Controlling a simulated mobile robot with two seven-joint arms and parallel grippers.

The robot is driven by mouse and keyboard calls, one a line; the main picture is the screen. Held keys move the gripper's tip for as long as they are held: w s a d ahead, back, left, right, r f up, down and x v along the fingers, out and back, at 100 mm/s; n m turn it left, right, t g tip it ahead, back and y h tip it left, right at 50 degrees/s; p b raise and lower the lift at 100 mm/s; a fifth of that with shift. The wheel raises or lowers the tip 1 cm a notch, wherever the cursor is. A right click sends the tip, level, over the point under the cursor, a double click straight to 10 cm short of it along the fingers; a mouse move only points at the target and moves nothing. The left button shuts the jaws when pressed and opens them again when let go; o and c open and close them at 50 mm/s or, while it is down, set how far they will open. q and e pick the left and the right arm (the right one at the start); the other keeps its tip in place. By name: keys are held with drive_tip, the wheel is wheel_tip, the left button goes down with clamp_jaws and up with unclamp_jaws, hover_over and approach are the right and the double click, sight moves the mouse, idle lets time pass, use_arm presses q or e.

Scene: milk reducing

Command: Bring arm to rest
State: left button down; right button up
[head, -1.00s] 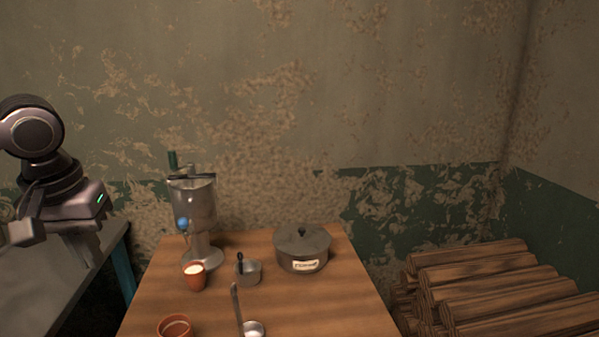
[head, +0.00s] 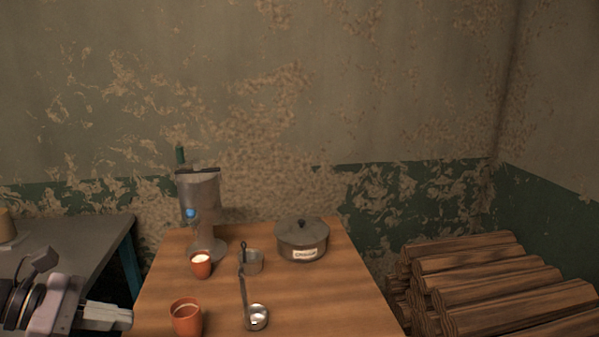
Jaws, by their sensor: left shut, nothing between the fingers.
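My left gripper (head: 108,316) is low at the left of the head view, in front of the grey table and by the left edge of the wooden table. Its fingers point right and are shut with nothing between them. It is left of the near clay cup and apart from it. My right gripper is not in view.
The wooden table (head: 305,300) holds a metal separator (head: 201,205), a clay cup of white liquid (head: 201,264), a near clay cup (head: 186,318), a small metal pot (head: 252,263), a ladle (head: 256,317) and a lidded pot (head: 301,240). Logs (head: 490,290) are stacked right. A grey table (head: 85,240) stands left.

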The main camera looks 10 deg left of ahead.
use_arm(q)
drive_tip(key=s+f+n+t+y, duration=0.2)
drive_tip(key=f+n+t, duration=0.35)
drive_tip(key=n, duration=0.85)
drive_tip(key=s+f+n+t+y, duration=0.1)
drive_tip(key=f+n+t+y, duration=0.2)
drive_tip(key=f+n, duration=0.85)
drive_tip(key=s+d+f+n+g+y, duration=0.1)
drive_tip(key=s+d+f+n+g, duration=0.1)
drive_tip(key=s+d+f+n, duration=0.2)
drive_tip(key=s+d+f+n+g+y, duration=0.1)
drive_tip(key=s+d+f+n, duration=0.4)
drive_tip(key=d+n, duration=0.5)
drive_tip(key=f+n+g, duration=0.1)
drive_tip(key=n, duration=0.7)
drive_tip(key=shift+f+n+y+p, duration=0.3)
drive_tip(key=shift+n+p, duration=0.05)
